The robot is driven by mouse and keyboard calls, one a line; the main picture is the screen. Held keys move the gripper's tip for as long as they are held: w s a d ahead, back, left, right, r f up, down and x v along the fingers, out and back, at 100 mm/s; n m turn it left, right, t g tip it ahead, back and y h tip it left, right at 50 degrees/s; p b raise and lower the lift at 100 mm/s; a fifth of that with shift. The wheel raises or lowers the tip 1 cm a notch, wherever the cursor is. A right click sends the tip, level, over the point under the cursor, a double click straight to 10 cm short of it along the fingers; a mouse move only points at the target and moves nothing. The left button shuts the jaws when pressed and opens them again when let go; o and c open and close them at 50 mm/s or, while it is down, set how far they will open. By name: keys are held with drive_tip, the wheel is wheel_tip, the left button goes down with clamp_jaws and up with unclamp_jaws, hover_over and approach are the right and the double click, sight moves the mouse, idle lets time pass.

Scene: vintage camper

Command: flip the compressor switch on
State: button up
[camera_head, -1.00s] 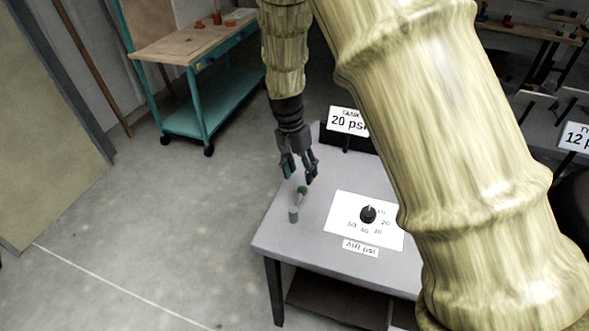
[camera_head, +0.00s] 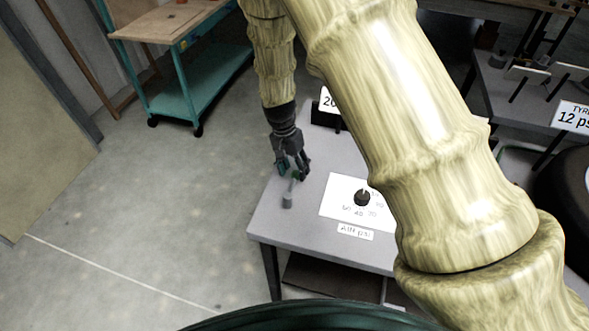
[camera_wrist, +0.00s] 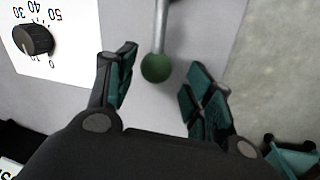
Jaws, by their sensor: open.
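The compressor switch is a grey lever with a green ball tip on the grey table (camera_head: 262,222). In the head view its base (camera_head: 287,201) shows below my gripper (camera_head: 292,172). In the wrist view the green ball (camera_wrist: 156,68) lies between and just ahead of the open fingers of my gripper (camera_wrist: 165,88), with a gap on both sides. The grey lever rod (camera_wrist: 162,22) runs up from the ball to the top edge. In the head view my fingers partly hide the ball and lever.
A black dial (camera_head: 362,198) on a white "AIR psi" panel (camera_head: 333,207) stands right of the switch. A dark tank sign (camera_head: 326,112) is partly hidden by my arm. A teal cart (camera_head: 190,88) stands at the back left. The floor left of the table is clear.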

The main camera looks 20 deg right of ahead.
drive_tip(key=shift+s+d+f, duration=0.1)
drive_tip(key=shift+s+f, duration=0.05)
drive_tip(key=shift+s, duration=0.45)
drive_tip(key=shift+f, duration=0.2)
drive_tip(key=shift+w+f, duration=0.3)
drive_tip(key=shift+f, duration=0.05)
drive_tip(key=shift+s+r, duration=0.15)
drive_tip(key=shift+r, duration=0.05)
drive_tip(key=shift+c, duration=0.8)
drive_tip(key=c, duration=0.3)
clamp_jaws()
